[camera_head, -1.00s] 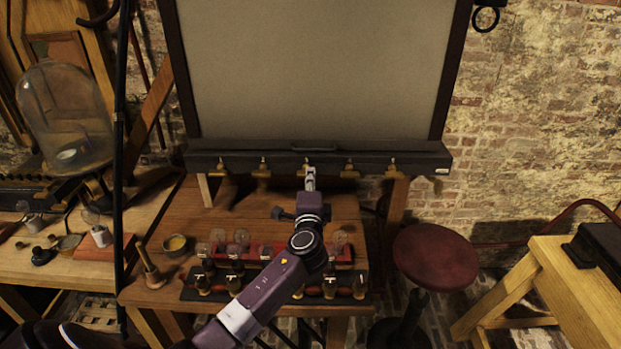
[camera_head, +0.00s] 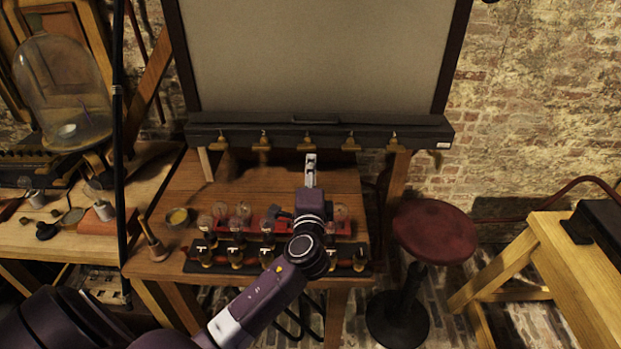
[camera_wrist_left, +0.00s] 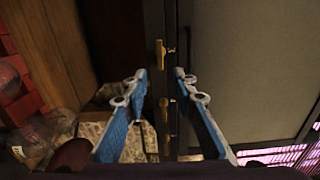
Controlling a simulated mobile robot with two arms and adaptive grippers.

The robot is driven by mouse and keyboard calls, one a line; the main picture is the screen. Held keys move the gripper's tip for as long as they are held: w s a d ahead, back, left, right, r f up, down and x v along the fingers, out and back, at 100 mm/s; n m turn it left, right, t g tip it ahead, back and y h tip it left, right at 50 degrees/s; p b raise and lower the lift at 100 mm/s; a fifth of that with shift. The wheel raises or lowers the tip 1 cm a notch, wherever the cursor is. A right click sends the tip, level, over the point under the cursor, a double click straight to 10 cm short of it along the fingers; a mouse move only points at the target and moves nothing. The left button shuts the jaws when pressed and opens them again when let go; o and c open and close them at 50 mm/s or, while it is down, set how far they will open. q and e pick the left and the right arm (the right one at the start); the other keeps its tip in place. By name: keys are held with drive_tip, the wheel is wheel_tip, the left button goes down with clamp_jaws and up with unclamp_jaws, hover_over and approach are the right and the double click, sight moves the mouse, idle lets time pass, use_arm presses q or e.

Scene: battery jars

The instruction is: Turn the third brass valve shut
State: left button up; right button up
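Several brass valves hang in a row along the dark bar under the big pale panel. The third brass valve (camera_head: 308,144) is the middle one. My left gripper (camera_head: 310,158) is just below and in front of it in the head view, apparently clear of it. In the left wrist view my left gripper (camera_wrist_left: 161,76) has its blue fingers spread, with nothing held. Two brass valves show there on the dark strip, one past the fingertips (camera_wrist_left: 162,49) and one between the fingers in the picture (camera_wrist_left: 165,110). I cannot tell which is the third. My right gripper is out of view.
The wooden table (camera_head: 190,200) below holds a red rack (camera_head: 262,222) with round glass pieces and a dark strip (camera_head: 282,266) with several small fittings. A red stool (camera_head: 435,230) stands right of it. A glass dome (camera_head: 62,85) is at the left.

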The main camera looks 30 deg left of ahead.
use_arm(q)
drive_tip(key=v, duration=0.3)
drive_tip(key=shift+s+d, duration=0.25)
drive_tip(key=shift+s, duration=0.05)
